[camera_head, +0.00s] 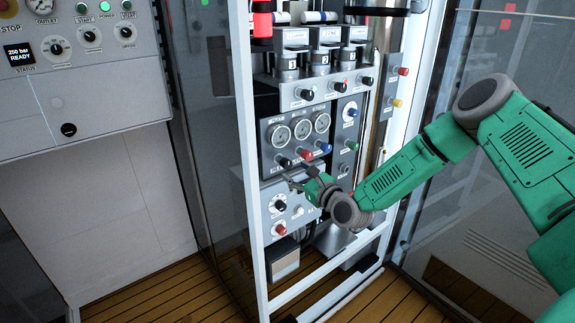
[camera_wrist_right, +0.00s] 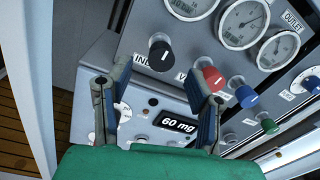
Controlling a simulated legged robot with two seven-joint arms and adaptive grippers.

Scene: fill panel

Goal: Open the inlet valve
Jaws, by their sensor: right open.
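The inlet valve is a black knob (camera_wrist_right: 160,52) on the grey gauge panel, with a partly hidden label starting "IN". In the head view the black knob (camera_head: 285,162) sits at the panel's lower left, below the gauges. My right gripper (camera_head: 293,180) is just below and in front of it, open and empty. In the wrist view the open fingers of my right gripper (camera_wrist_right: 150,90) stand apart, and the black knob shows beyond their tips, roughly between them and higher up. It appears apart from both fingers. My left gripper is not in view.
A red knob (camera_wrist_right: 208,78) is close beyond the right finger in the wrist view, with a blue knob (camera_wrist_right: 245,96) and a green knob (camera_wrist_right: 268,125) further right. A "60 mg" display (camera_wrist_right: 178,122) is below. The rack's white frame post (camera_head: 245,150) stands left.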

